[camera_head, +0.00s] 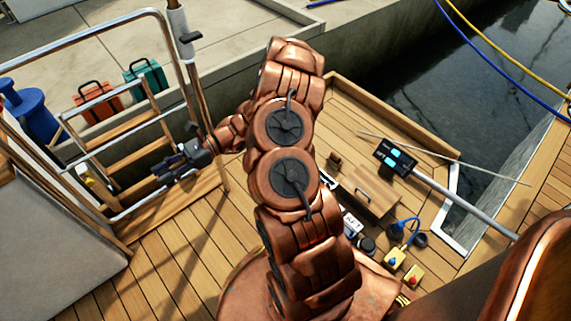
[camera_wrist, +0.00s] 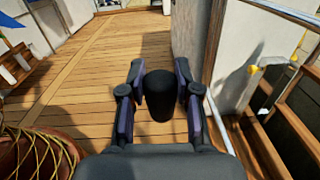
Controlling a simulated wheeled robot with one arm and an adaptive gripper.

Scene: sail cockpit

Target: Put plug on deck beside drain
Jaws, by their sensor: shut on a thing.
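My gripper (camera_wrist: 160,82) is shut on a black, tapered plug (camera_wrist: 158,98), which sits between the two fingers in the wrist view. Wooden deck planks (camera_wrist: 85,75) show beyond and below it. In the head view my gripper (camera_head: 166,174) is at the left, beside the steps and rail, and the plug cannot be made out there. I cannot pick out the drain for certain in either view. The deck (camera_head: 175,265) also shows in the head view, with bare planks to the lower left.
A metal-railed wooden ladder (camera_head: 128,160) stands close to my gripper. A wooden box (camera_head: 365,190), a pole with a dark head (camera_head: 455,195) and yellow blocks (camera_head: 394,259) crowd the deck to the right. A white wall (camera_wrist: 240,60) and rail stand at the right in the wrist view.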

